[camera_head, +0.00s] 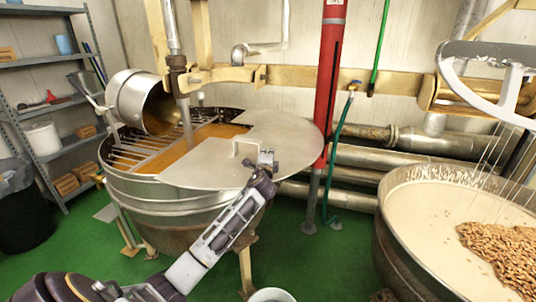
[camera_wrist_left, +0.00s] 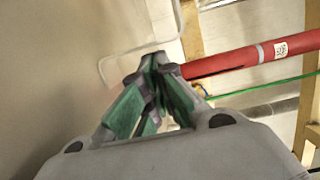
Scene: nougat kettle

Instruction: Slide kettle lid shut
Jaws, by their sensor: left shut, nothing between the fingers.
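The kettle (camera_head: 160,203) is a wide metal drum on legs, left of centre in the head view. Its flat grey lid (camera_head: 205,173) covers the right and front part of the top. The back left stays open, showing brown contents (camera_head: 205,133) and a grate (camera_head: 130,155). My left gripper (camera_head: 266,157) is shut and empty, just right of the handle over the lid; contact cannot be told. The left wrist view shows its closed fingertips (camera_wrist_left: 154,60) beside a pale surface. My right gripper is out of view.
A steel drum (camera_head: 127,97) and a vertical shaft (camera_head: 180,85) stand over the kettle's open side. A red pole (camera_head: 327,85) rises behind the lid's right edge. Another vat (camera_head: 395,240) with pale mix and nuts is at right. Shelves (camera_head: 35,92) are at far left.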

